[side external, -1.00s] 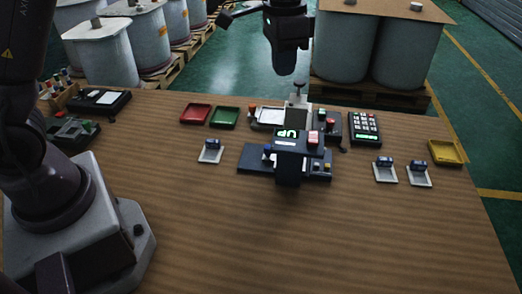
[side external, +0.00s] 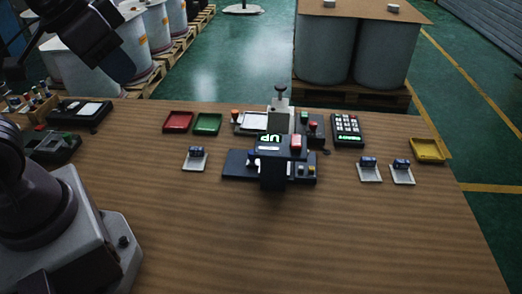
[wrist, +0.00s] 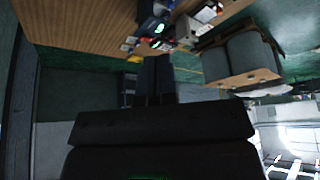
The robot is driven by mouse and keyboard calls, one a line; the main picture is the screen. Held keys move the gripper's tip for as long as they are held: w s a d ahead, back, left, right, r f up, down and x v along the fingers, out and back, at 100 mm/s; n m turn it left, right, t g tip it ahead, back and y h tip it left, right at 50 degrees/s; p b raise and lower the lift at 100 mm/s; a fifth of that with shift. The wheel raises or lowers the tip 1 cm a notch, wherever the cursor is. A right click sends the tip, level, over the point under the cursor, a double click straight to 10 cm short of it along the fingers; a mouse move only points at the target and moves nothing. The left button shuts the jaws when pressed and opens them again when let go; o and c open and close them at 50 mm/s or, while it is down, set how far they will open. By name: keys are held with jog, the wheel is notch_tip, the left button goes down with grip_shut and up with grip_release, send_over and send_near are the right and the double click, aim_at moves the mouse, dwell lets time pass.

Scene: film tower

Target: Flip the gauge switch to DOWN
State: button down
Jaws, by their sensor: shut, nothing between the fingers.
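The gauge (side external: 272,170) is a dark device in the middle of the wooden table, with a green lit display (side external: 270,139) that reads UP. It has a red block (side external: 296,143) on top and a small blue knob (side external: 252,154) at its left. I cannot tell which part is the switch or its position. My gripper (side external: 122,66) is raised at the upper left of the side view, well away from the gauge. In the wrist view my gripper (wrist: 153,80) is shut and empty. Devices show small at the top of that view.
Red (side external: 178,122) and green (side external: 207,124) trays lie behind left of the gauge. A keypad (side external: 346,130) and a yellow tray (side external: 428,150) are to the right. Small white stands (side external: 195,162) flank the gauge. The front of the table (side external: 270,240) is clear.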

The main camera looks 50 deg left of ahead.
jog(key=w+d+f+m+g, duration=0.1)
jog(key=w+g, duration=0.1)
jog(key=w, duration=0.6)
jog(key=w+d+f+m+g, duration=0.1)
jog(key=w+d+f+g, duration=0.1)
jog(key=w, duration=0.5)
jog(key=m+g+h, duration=0.2)
jog(key=m+g, duration=0.1)
jog(key=m, duration=0.4)
send_near(296, 144)
jog(key=x, duration=0.7)
jog(key=shift+f, duration=0.3)
